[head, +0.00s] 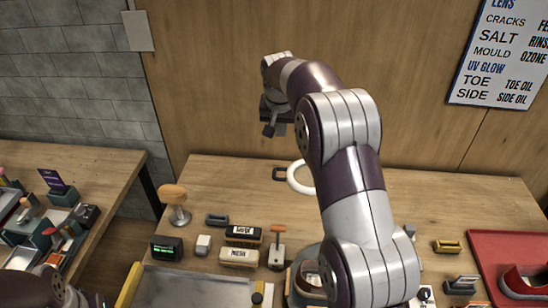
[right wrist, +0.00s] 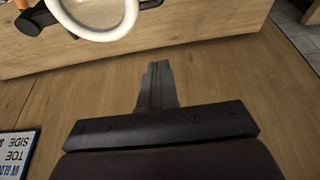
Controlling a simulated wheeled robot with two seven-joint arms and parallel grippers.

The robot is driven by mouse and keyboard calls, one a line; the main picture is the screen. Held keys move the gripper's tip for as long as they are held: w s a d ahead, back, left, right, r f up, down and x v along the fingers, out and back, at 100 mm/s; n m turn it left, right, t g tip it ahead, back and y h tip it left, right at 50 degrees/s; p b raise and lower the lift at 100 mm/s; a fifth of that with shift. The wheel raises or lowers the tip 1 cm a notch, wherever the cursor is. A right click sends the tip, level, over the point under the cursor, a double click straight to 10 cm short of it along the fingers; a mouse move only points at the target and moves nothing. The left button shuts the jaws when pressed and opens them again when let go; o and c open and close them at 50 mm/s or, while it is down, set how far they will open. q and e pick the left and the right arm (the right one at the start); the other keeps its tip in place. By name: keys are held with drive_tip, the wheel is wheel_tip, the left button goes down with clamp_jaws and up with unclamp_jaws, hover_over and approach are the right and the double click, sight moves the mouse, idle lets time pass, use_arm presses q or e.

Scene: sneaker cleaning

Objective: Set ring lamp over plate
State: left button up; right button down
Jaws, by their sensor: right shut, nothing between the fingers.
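The ring lamp (head: 299,177), a white ring with a dark bracket, is near the back edge of the wooden table, partly hidden by my right arm. Its ring also shows at the top left of the right wrist view (right wrist: 128,18). My right gripper (head: 269,130) is above and left of the lamp in the head view, in front of the wood panel. It is apart from the lamp. Its fingers (right wrist: 157,82) are shut with nothing between them. I cannot tell which thing is the plate. My left gripper is not in view; only part of the left arm shows at lower left.
A mushroom-shaped stand (head: 176,205), labelled brushes (head: 240,256) and a metal tray (head: 190,288) are on the table's left. A red mat (head: 490,250) lies at right. The table's back left is clear. A side bench (head: 105,175) holds small items.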

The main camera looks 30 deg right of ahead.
wheel_tip(320, 180, down, 10)
drive_tip(key=p, duration=0.5)
drive_tip(key=shift+s+f, duration=0.15)
drive_tip(key=shift+f, duration=0.05)
drive_tip(key=shift+d, duration=0.1)
idle(0.3)
